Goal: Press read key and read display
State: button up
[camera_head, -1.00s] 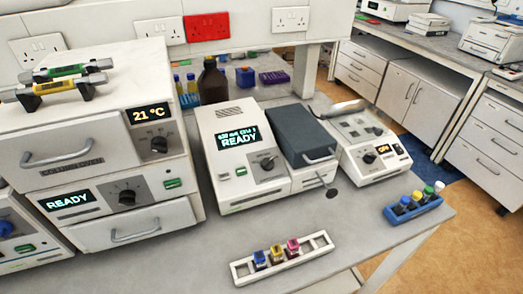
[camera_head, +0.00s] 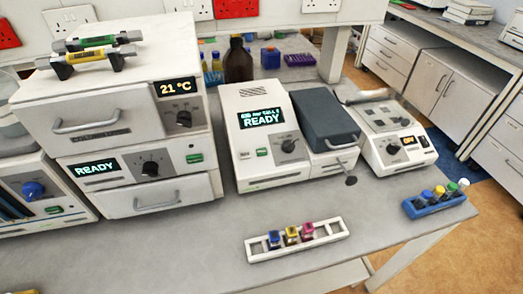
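The white instrument (camera_head: 242,172) with a grey-lidded compartment stands on the bench in the middle of the head view. Its display (camera_head: 261,119) shows READY in large letters; the smaller line above is too small to read surely. A dark dial (camera_head: 290,148) sits below the display. A small green key (camera_head: 262,152) lies to the left of the dial; its label cannot be read. The grey lid (camera_head: 322,117) on the right side looks shut. A dark round knob (camera_head: 350,180) sticks out at the front right. My gripper is not in view.
An oven stack (camera_head: 100,160) showing 21 °C stands left. A white rack (camera_head: 335,235) with three coloured-cap cuvettes lies in front, and a blue rack (camera_head: 440,205) holds several vials. The front bench is otherwise mostly clear.

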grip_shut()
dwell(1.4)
